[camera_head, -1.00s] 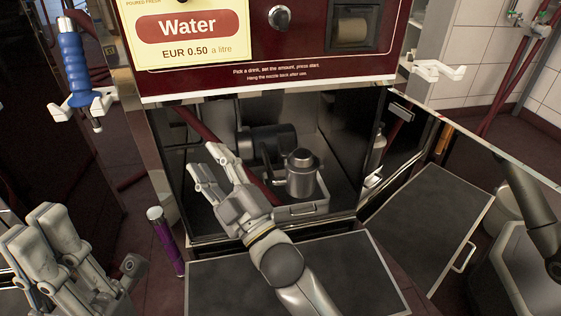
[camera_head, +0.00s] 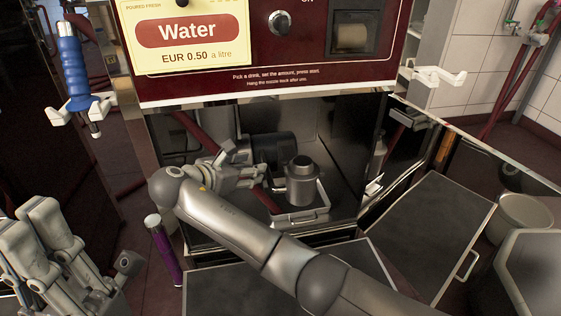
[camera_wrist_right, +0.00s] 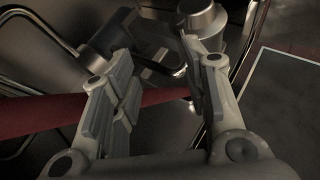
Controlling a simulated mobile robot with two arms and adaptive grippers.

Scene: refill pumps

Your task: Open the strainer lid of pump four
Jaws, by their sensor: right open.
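The pump's strainer is a grey metal canister (camera_head: 301,188) with a round lid and knob (camera_head: 301,163), standing upright inside the open cabinet, lid on. It also shows at the top of the right wrist view (camera_wrist_right: 203,20). No pump number is readable. My right gripper (camera_head: 258,176) is open and empty just left of the canister, fingers pointing towards it. In the right wrist view its fingers (camera_wrist_right: 155,58) are well apart; one fingertip overlaps the canister's lower part, and contact cannot be told. My left gripper (camera_head: 30,222) is at the lower left, open and empty, away from the pump.
A dark motor (camera_head: 272,147) lies behind and left of the canister. A tray (camera_head: 318,216) sits beneath it. A red hose (camera_wrist_right: 45,118) crosses behind my right fingers. A purple-handled tool (camera_head: 164,250) stands at left.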

